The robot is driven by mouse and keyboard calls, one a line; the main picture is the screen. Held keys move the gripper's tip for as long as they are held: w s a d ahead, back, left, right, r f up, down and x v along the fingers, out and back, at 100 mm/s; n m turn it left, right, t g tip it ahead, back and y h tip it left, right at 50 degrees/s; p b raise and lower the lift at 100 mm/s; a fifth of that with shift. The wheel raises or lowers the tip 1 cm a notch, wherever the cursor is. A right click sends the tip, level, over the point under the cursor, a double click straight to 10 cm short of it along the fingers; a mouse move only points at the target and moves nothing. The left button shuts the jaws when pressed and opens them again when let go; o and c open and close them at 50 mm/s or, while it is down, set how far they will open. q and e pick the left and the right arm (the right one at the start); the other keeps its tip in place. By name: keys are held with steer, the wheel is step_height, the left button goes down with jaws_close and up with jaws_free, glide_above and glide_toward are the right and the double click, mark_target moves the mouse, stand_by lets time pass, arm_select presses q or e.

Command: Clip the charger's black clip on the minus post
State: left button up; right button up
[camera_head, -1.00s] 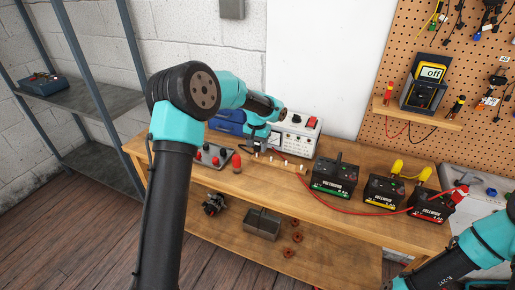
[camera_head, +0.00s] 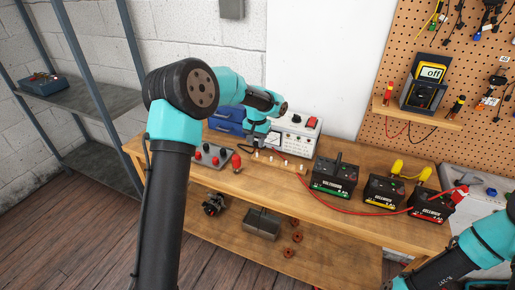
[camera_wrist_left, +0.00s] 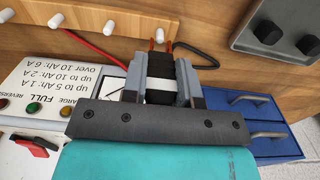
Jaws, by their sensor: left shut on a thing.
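My left gripper (camera_head: 256,144) is above the back of the bench, in front of the charger. In the left wrist view my left gripper (camera_wrist_left: 160,80) is shut on the black clip (camera_wrist_left: 160,67), which has a white band and copper-coloured tips pointing away from the palm. A black lead bends off beside it. The white charger (camera_head: 297,134) stands behind; its printed panel also shows in the left wrist view (camera_wrist_left: 45,88). Batteries with green (camera_head: 334,177), yellow (camera_head: 383,190) and red (camera_head: 430,207) labels stand to the right. I cannot tell which post is minus. My right gripper is out of view.
A red lead (camera_head: 345,211) runs along the bench to a red clip (camera_head: 461,193) at the right battery.

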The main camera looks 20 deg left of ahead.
arm_select(q)
steer(key=shift+r, duration=1.05)
stand_by(0.4)
steer(key=shift+r, duration=0.65)
step_height(320, 180, up, 9)
glide_above(426, 194)
steer(key=shift+w+f, duration=0.1)
steer(key=shift+f, duration=2.35)
steer(key=shift+f, duration=0.15)
steer(key=shift+f, duration=1.05)
